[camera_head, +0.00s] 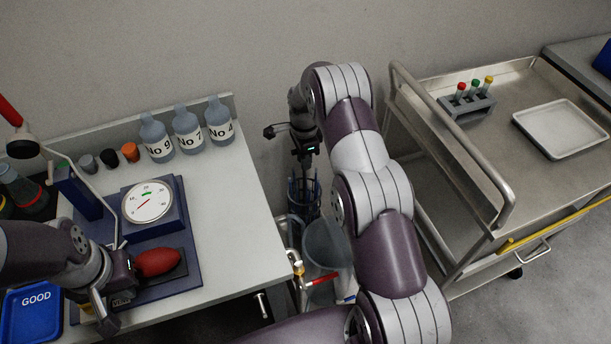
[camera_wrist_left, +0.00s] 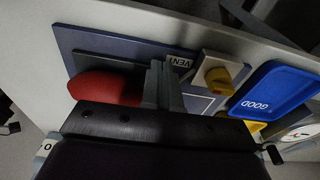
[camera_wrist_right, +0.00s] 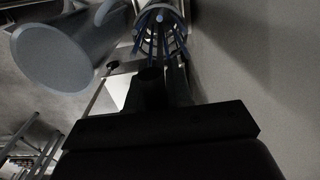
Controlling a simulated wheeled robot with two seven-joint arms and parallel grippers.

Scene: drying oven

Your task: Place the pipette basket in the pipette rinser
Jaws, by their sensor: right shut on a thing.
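The pipette basket (camera_head: 303,196) is a dark wire cage with blue pipettes in the gap between bench and cart. My right gripper (camera_head: 304,150) is shut on its upper part and holds it upright. In the right wrist view the basket's bars and blue pipettes (camera_wrist_right: 162,38) show beyond the fingers (camera_wrist_right: 152,88). A grey translucent vessel (camera_head: 323,243), apparently the pipette rinser, stands nearer in front of the basket, partly hidden by my right arm. In the right wrist view it lies to the left (camera_wrist_right: 58,62), apart from the basket.
The left bench (camera_head: 235,225) holds labelled bottles (camera_head: 188,133), a dial gauge (camera_head: 147,202), a red bulb (camera_head: 157,262) and a blue GOOD tray (camera_head: 33,310). A red-handled valve (camera_head: 320,279) is by the vessel. A steel cart (camera_head: 440,135) bounds the gap on the right.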

